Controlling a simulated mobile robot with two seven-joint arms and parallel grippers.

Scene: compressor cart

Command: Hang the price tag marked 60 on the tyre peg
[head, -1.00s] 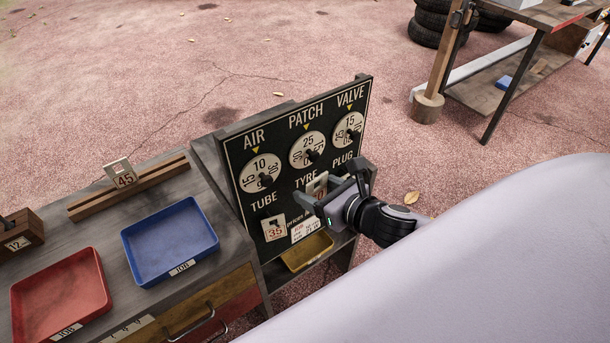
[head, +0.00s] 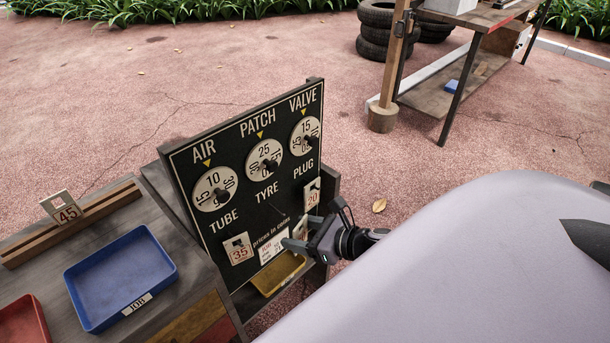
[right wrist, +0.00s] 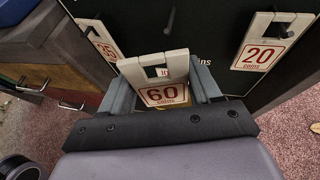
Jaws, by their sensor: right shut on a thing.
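The white tag marked 60 (right wrist: 167,94) is held upright between the fingers of my right gripper (right wrist: 163,97), its slot above the number. In the head view my right gripper (head: 300,243) is low in front of the black price board (head: 240,190), right of the printed price card. There the tag shows only as a pale sliver. The tyre peg (right wrist: 170,20) shows bare in the right wrist view, above the tag and apart from it. My left gripper is not in view.
Tag 35 (head: 238,249) hangs under TUBE and tag 20 (head: 312,194) under PLUG, either side of the held tag. A yellow tray (head: 278,273) is below the board. Tag 45 (head: 67,210) stands in a wooden rack beside the blue tray (head: 120,278).

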